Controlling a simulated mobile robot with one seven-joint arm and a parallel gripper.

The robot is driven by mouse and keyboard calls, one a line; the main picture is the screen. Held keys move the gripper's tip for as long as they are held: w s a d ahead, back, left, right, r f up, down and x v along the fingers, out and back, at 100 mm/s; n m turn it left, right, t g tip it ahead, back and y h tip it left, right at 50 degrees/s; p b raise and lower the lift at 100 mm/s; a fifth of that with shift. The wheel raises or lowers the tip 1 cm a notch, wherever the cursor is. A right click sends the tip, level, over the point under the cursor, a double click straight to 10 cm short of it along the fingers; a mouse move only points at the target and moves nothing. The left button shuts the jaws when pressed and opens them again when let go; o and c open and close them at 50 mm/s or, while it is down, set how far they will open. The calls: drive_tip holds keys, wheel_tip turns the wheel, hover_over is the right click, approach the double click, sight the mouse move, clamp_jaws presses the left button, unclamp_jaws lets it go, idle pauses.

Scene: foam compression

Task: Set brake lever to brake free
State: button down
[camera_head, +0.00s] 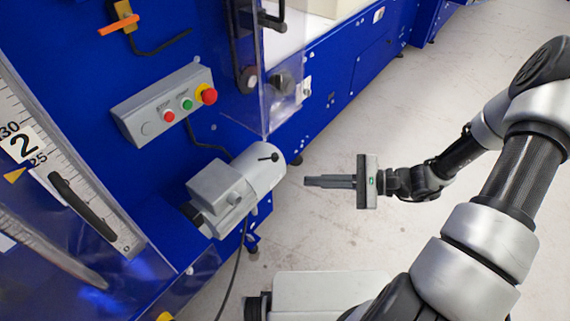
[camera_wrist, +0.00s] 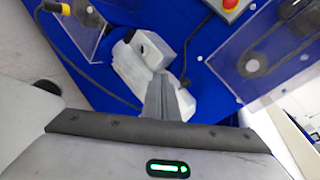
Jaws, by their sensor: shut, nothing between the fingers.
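The brake lever (camera_head: 268,157) is a small dark rod with a knob on the end of the grey motor (camera_head: 236,185), which is mounted on the blue machine. My gripper (camera_head: 306,181) is shut and empty. In the head view it is to the right of the motor, pointing left toward it, with a gap showing between the fingertips and the housing. In the wrist view the shut fingers (camera_wrist: 160,78) overlap the pale motor housing (camera_wrist: 140,65). I cannot make out the lever for certain in that view.
A control box (camera_head: 165,103) with red and green buttons is on the blue panel above the motor. A clear guard (camera_head: 268,75) stands above and to the right of the motor. A dark cable (camera_head: 236,270) hangs below it.

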drive_tip(key=w+d+f+m+t+b, duration=0.2)
drive_tip(key=w+f+m+t, duration=0.1)
drive_tip(key=f+m+t, duration=0.4)
wheel_tip(320, 180, down, 3)
drive_tip(key=shift+w+f+m+t+b, duration=0.1)
drive_tip(key=shift+w+m+t+b, duration=0.2)
drive_tip(key=shift+w+t, duration=0.15)
drive_tip(key=shift+a, duration=0.15)
approach(267, 158)
drive_tip(key=shift+w+a+b, duration=0.35)
drive_tip(key=shift+w+a, duration=0.95)
drive_tip(key=shift+w, duration=0.15)
